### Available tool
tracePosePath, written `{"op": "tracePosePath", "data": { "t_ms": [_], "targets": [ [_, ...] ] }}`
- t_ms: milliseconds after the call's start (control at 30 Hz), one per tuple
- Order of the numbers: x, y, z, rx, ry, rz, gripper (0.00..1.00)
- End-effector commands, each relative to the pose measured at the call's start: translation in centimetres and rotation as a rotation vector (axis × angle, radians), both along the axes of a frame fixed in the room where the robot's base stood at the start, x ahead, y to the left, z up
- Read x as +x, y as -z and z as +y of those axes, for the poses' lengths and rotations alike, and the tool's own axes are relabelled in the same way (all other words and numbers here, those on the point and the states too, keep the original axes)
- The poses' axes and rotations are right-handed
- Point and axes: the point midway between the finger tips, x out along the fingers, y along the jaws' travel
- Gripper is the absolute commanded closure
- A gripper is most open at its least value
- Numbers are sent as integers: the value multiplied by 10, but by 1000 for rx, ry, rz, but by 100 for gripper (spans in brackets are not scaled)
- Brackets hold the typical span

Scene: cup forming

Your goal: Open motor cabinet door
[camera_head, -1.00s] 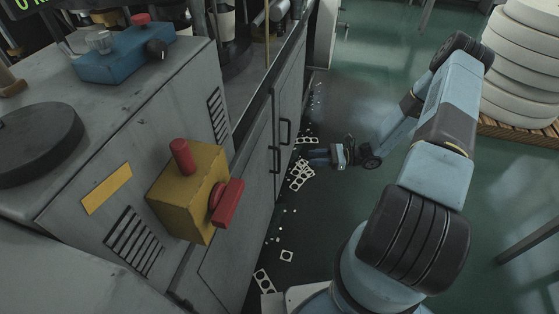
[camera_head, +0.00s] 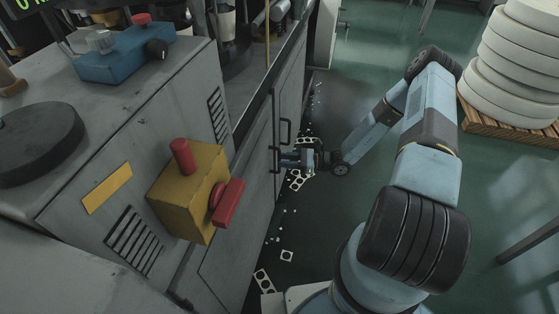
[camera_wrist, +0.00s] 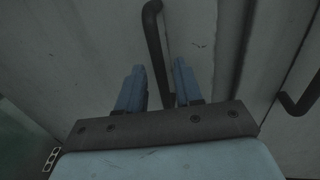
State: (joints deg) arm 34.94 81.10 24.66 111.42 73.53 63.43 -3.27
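The grey motor cabinet has two door panels, a near door (camera_head: 236,205) and a far door (camera_head: 291,88), both appearing shut. Each carries a black bar handle: the near handle (camera_head: 274,160) and the far handle (camera_head: 287,131). My gripper (camera_head: 284,159) is low at the near handle, pointing at the door. In the wrist view my gripper's blue fingers (camera_wrist: 160,88) are spread, with a black handle (camera_wrist: 155,40) running down between them. A gap shows beside the bar; contact cannot be made out. The other handle (camera_wrist: 299,103) is at the right of the wrist view.
A yellow switch box (camera_head: 190,190) with red knobs juts from the cabinet side. Perforated white scraps (camera_head: 297,181) litter the floor by the doors. White rolls (camera_head: 515,75) stand on a wooden pallet (camera_head: 510,131) at the right. Green floor (camera_head: 400,52) beyond my arm is clear.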

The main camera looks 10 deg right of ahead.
Motion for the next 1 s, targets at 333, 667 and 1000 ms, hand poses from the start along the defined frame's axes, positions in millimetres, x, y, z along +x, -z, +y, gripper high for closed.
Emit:
{"op": "tracePosePath", "data": {
  "t_ms": [333,667,1000],
  "targets": [
    [5,0,26,0,0,-1,65],
    [5,0,27,-1,0,-1,71],
    [6,0,27,-1,0,-1,100]
  ]
}}
